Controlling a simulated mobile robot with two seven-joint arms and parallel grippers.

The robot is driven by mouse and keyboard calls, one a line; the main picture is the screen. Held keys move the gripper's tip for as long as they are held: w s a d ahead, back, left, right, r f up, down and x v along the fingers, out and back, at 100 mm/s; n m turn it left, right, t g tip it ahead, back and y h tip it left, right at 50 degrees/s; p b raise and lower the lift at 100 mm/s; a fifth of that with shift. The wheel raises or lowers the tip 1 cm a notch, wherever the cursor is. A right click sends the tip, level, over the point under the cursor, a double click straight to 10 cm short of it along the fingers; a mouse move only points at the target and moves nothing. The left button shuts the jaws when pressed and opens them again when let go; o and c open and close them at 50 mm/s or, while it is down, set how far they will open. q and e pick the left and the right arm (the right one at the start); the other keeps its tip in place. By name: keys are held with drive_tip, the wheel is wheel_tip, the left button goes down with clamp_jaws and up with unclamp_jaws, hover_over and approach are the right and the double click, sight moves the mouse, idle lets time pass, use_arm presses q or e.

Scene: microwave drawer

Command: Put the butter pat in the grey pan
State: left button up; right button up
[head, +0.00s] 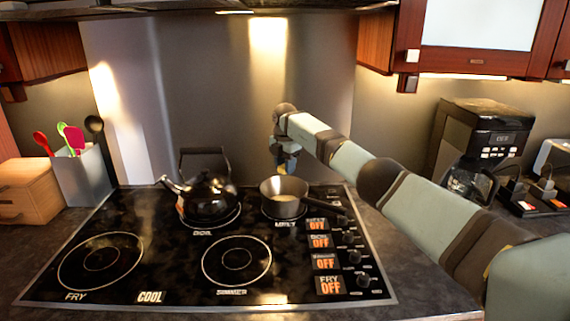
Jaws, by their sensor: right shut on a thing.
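The grey pan (284,207) stands on the back right burner, its dark handle pointing right. Its inside shows a pale yellowish tone; I cannot tell whether that is contents or light. My right gripper (287,168) points down just above the pan's far side. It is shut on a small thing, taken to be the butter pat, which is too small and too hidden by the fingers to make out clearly. My left gripper is not in view.
A black kettle (208,197) stands on the burner left of the pan. The front burners (237,261) are bare. Control knobs (354,257) line the stove's right side. A utensil holder (82,177) stands left; a coffee maker (478,135) stands right.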

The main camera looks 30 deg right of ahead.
sight(285, 185)
wheel_tip(285, 185, down, 6)
drive_tip(key=b, duration=0.4)
drive_tip(key=shift+f, duration=0.25)
drive_tip(key=shift+f+b, duration=0.3)
drive_tip(key=shift+b, duration=0.15)
drive_tip(key=shift+f+b, duration=0.3)
drive_tip(key=shift+f, duration=0.1)
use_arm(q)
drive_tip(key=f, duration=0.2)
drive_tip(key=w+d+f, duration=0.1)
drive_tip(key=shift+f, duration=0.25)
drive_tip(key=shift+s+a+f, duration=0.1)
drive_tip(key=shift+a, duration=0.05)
use_arm(e)
drive_tip(key=o, duration=1)
